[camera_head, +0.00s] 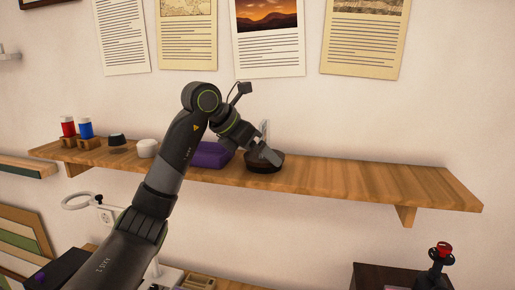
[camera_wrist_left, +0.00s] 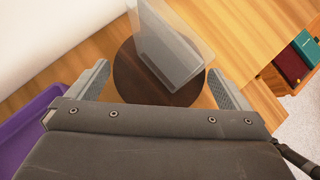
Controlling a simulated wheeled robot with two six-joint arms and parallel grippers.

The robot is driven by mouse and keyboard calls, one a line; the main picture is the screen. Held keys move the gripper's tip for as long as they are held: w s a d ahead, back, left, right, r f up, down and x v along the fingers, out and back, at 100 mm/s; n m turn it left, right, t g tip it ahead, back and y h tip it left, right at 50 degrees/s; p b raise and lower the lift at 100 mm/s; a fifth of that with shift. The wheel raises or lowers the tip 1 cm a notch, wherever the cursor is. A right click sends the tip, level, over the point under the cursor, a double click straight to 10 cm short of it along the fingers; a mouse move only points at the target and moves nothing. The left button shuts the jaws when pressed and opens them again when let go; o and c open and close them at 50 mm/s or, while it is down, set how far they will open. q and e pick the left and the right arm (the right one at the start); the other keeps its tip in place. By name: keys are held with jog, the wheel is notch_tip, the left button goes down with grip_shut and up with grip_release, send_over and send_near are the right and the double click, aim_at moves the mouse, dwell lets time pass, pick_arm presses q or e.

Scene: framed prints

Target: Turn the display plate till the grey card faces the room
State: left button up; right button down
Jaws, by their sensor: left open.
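The display plate (camera_head: 265,168) is a round dark brown disc on the wooden wall shelf. It also shows in the left wrist view (camera_wrist_left: 129,80). A clear upright holder with a grey card (camera_wrist_left: 172,62) stands on it; in the head view only a thin pale strip of it shows behind my gripper. My left gripper (camera_head: 270,156) is over the plate. In the left wrist view my left gripper (camera_wrist_left: 160,80) is open, one finger on each side of the disc. Contact with the disc cannot be told. My right gripper is out of view.
The wooden shelf (camera_head: 360,186) is bare to the right of the plate. A purple object (camera_head: 211,155) lies close on its left. Further left are a white round item (camera_head: 146,148), a black one (camera_head: 117,140) and red and blue bottles (camera_head: 77,129). Prints (camera_head: 268,40) hang above.

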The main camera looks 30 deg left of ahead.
pick_arm(q)
jog(key=c, duration=0.7)
jog(key=shift+o, duration=0.2)
jog(key=shift+a+r+m+h+p, duration=0.1)
jog(key=shift+a+m+h+p, duration=0.05)
jog(key=shift+m+h+p, duration=0.2)
jog(key=shift+w+a+m+g+h+p, duration=0.1)
jog(key=shift+m+g+h+p, duration=0.4)
jog(key=shift+m, duration=0.2)
jog(key=shift+w+a+m+g+h+p, duration=0.1)
jog(key=shift+m+g+h+p, duration=0.15)
jog(key=shift+m+g+p, duration=0.25)
jog(key=shift+w+a+r+m+g+h+p, duration=0.15)
jog(key=shift+m+g+h+p, duration=0.35)
jog(key=shift+m+p, duration=0.5)
jog(key=shift+w+d+f+m+g+h+p, duration=0.15)
jog(key=shift+m+g+h+p, duration=0.25)
jog(key=shift+m+g+p, duration=0.55)
jog(key=shift+w+a+r+m+p, duration=0.15)
jog(key=shift+m+p, duration=0.45)
jog(key=shift+m, duration=0.3)
jog(key=m+g+p, duration=0.1)
jog(key=p, duration=0.2)
jog(key=shift+w+r+m+g+h, duration=0.1)
jog(key=shift+m+g+h, duration=0.2)
jog(key=shift+m+g, duration=0.1)
jog(key=shift+w+f+m+g+p, duration=0.15)
jog(key=shift+m+g+p, duration=0.45)
jog(key=shift+p, duration=0.85)
